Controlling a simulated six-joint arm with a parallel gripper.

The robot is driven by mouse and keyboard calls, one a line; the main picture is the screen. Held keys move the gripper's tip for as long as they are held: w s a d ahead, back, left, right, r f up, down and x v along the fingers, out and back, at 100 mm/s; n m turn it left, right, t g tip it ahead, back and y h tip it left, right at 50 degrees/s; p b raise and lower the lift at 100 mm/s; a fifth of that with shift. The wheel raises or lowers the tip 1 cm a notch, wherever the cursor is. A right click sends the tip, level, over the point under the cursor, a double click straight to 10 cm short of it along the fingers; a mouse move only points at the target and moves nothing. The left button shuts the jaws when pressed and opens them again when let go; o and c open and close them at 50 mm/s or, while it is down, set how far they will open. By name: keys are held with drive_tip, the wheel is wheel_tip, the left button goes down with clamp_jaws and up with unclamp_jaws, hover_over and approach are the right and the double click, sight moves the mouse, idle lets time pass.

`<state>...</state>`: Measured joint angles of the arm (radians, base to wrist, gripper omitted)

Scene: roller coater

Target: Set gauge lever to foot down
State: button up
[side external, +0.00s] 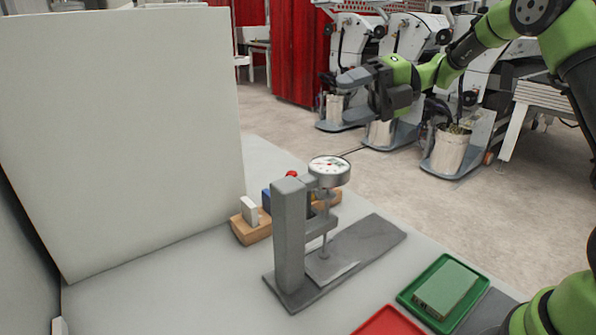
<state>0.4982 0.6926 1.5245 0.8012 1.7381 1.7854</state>
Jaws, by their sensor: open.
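The gauge stand is a grey post (290,235) on a flat grey base (375,245). Its round white dial (330,167) is held out on an arm at the top. A thin stem with a small foot (323,252) hangs under the dial, low over the base; I cannot tell whether it touches. A red knob (291,174) shows just behind the post top; it may be the lever's end, and the rest is hidden. My gripper (352,84) is open and empty, high up and behind the stand, well apart from it.
Wooden blocks (250,230) with a white piece and blue and yellow pieces stand behind the post. A pale panel (120,130) rises at left.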

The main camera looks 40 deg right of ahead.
sight(296, 173)
drive_tip(key=w+a+n+g+h, duration=0.25)
drive_tip(key=n+h, duration=0.25)
drive_tip(key=n, duration=1)
drive_tip(key=w+a+n+g+h, duration=0.1)
drive_tip(key=w+a+n+h, duration=0.35)
drive_tip(key=n, duration=1.05)
drive_tip(key=shift+h, duration=0.65)
drive_tip(key=f, duration=1.4)
drive_tip(key=shift+s+f, duration=0.15)
drive_tip(key=shift+s, duration=0.2)
drive_tip(key=shift+c, duration=0.3)
